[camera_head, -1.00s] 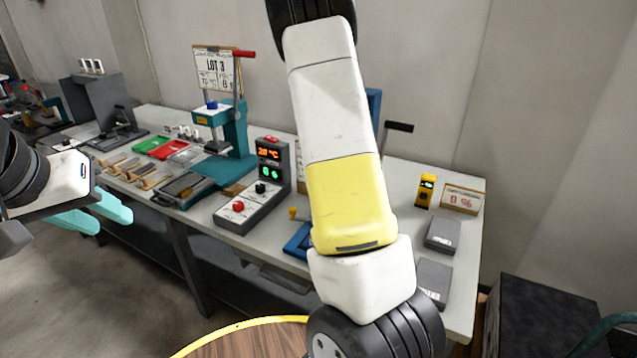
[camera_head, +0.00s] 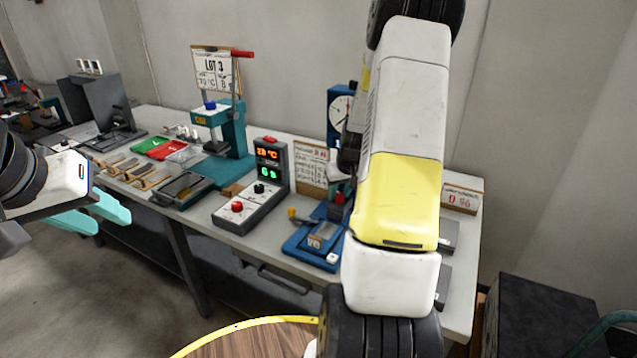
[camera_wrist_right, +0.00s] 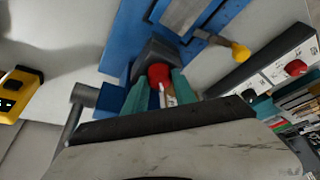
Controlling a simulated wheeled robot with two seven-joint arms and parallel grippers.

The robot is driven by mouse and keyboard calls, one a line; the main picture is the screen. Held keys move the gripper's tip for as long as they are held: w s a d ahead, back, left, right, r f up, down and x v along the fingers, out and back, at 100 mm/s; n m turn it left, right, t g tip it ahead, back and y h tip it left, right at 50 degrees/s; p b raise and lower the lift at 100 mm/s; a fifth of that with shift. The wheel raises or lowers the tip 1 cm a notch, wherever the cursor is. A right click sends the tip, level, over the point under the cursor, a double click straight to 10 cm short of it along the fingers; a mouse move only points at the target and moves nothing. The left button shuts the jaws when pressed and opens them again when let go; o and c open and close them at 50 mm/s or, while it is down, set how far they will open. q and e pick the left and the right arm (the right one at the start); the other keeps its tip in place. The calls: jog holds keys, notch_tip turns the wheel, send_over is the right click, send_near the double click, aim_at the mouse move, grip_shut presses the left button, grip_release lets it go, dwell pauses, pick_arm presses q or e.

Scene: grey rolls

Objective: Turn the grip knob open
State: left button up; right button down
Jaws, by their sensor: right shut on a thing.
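The red grip knob (camera_head: 339,198) sits on a dark grey grip block on a blue tester (camera_head: 318,255). In the right wrist view the red knob (camera_wrist_right: 159,75) lies between the teal fingertips of my right gripper (camera_wrist_right: 160,88), which is shut on it. The dark grip block (camera_wrist_right: 152,54) stands just behind the knob. In the head view my right arm hides most of this gripper. My left gripper (camera_head: 114,222) is empty, its two teal fingers apart, in front of the bench at the left.
A dial gauge (camera_head: 340,108) rises behind the tester. A controller (camera_head: 250,200) with red and black knobs stands left of it. A yellow-tipped lever (camera_wrist_right: 240,52) sticks out of the tester. A yellow instrument (camera_wrist_right: 14,92) is at the left of the wrist view. Trays and a press crowd the bench's left.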

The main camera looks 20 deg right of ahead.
dwell(0.4)
jog(key=c, duration=1)
grip_release()
jog(key=shift+v, duration=3.85)
